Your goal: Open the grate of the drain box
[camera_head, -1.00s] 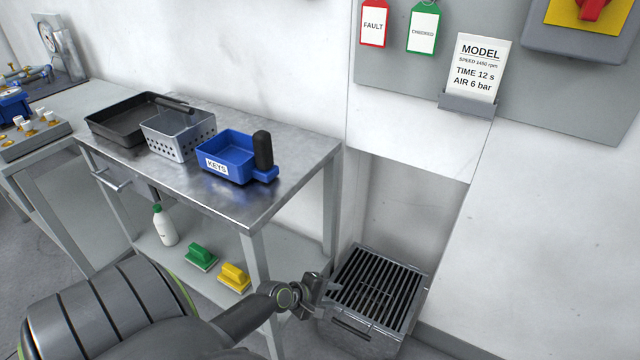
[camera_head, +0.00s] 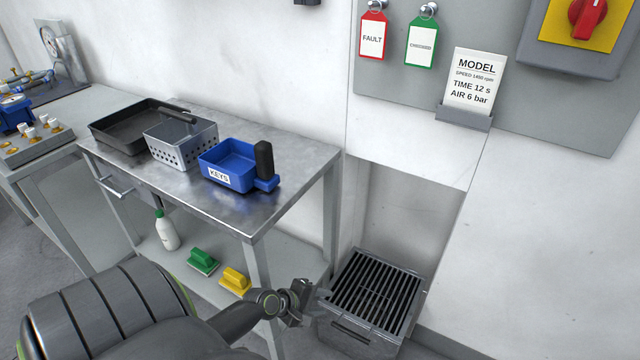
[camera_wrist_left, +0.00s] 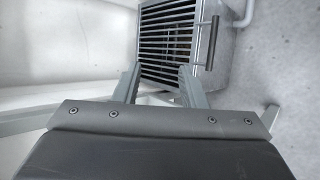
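The drain box (camera_head: 342,338) is a grey metal box on the floor in the recess right of the bench. Its slatted grate (camera_head: 378,287) lies flat on top, closed. A bar handle (camera_head: 352,332) is on its front face; the handle (camera_wrist_left: 212,43) and grate (camera_wrist_left: 166,38) also show in the left wrist view. My left gripper (camera_head: 311,296) is at the box's left edge. In the left wrist view its two fingers (camera_wrist_left: 157,84) are apart with nothing between them, pointing at the box. Whether they touch it I cannot tell. My right gripper is not in view.
The steel bench (camera_head: 290,190) with its legs stands close left of my left gripper. It carries a blue keys bin (camera_head: 228,165), a perforated basket (camera_head: 180,145) and a black tray (camera_head: 120,135). The floor right of the box meets the wall.

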